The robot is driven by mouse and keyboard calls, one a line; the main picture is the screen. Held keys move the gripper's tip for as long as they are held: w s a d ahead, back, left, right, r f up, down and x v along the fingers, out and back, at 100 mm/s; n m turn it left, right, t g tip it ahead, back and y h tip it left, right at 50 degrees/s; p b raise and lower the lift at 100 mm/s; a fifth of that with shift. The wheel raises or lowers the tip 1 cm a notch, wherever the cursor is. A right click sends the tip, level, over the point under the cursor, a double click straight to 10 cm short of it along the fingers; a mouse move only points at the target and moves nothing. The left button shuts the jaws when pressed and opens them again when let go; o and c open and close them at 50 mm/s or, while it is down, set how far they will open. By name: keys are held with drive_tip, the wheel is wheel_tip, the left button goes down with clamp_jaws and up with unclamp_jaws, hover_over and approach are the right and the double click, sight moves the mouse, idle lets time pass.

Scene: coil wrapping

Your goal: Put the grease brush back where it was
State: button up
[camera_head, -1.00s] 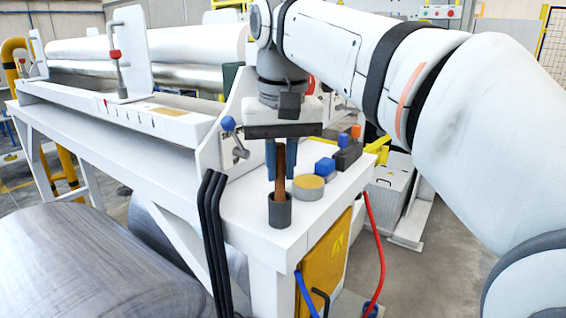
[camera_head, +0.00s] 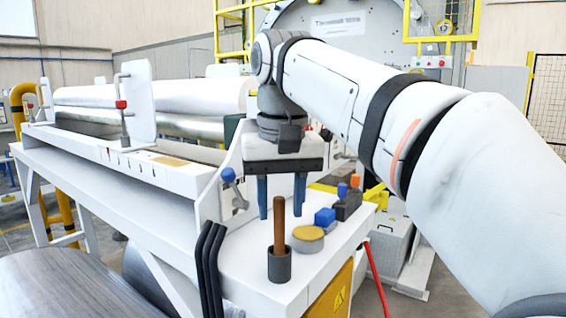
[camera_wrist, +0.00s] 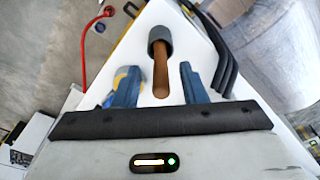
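The grease brush (camera_head: 279,222) stands in a dark grey cup (camera_head: 279,266) on the white end table, with its brown handle pointing up. In the wrist view the brush handle (camera_wrist: 161,78) leans out of the cup (camera_wrist: 160,38) toward the gap between the fingers. My gripper (camera_head: 282,212) has two blue fingers, spread apart and pointing down, just above and behind the handle in the head view. It also shows in the wrist view (camera_wrist: 158,84), open, with nothing held between the fingers. The bristles are hidden inside the cup.
A round tin with a tan top (camera_head: 308,234), a blue block (camera_head: 325,217) and a dark holder with blue and orange pieces (camera_head: 347,205) stand right of the cup. Black hooked bars (camera_head: 208,262) rise at the table's left edge. A red hose (camera_head: 377,280) hangs at the right.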

wheel_tip(320, 180, up, 9)
drive_tip(key=s+p, duration=0.1)
idle(0.5)
